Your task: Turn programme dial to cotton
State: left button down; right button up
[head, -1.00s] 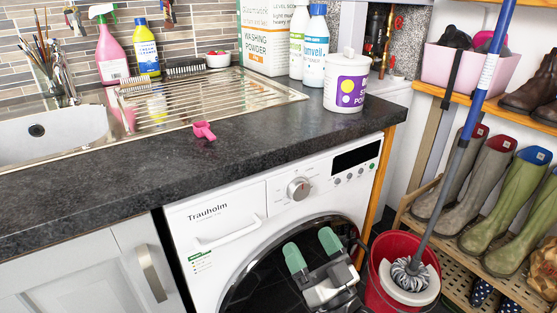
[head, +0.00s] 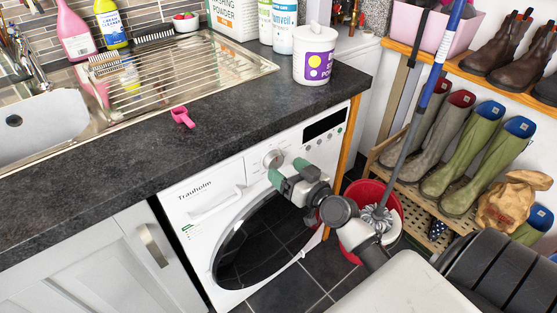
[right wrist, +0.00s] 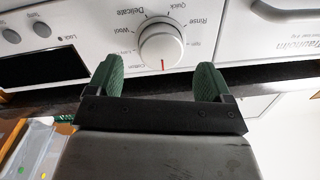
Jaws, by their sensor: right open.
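The programme dial (head: 272,158) is a round silver-white knob on the front panel of the white washing machine (head: 205,207). In the right wrist view the dial (right wrist: 161,45) shows a red mark at its lower edge, with printed labels around it such as Wool, Delicate, Quick and Rinse. A small label that seems to read Cotton (right wrist: 135,67) lies just left of the mark. My right gripper (head: 287,170) is open and empty in front of the dial. Its green fingers (right wrist: 158,80) are spread either side of the dial, apart from it. My left gripper is out of view.
A dark worktop (head: 140,160) overhangs the panel, with a pink scoop (head: 182,117) and a white tub (head: 315,57) on it. A boot rack (head: 415,205) is further right.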

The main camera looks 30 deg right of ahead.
aim_at(277, 163)
jog(key=shift+w+a, duration=0.15)
jog(key=shift+w, duration=0.75)
jog(key=shift+w+a, duration=0.1)
jog(key=shift+w, duration=0.8)
jog(key=c, duration=0.9)
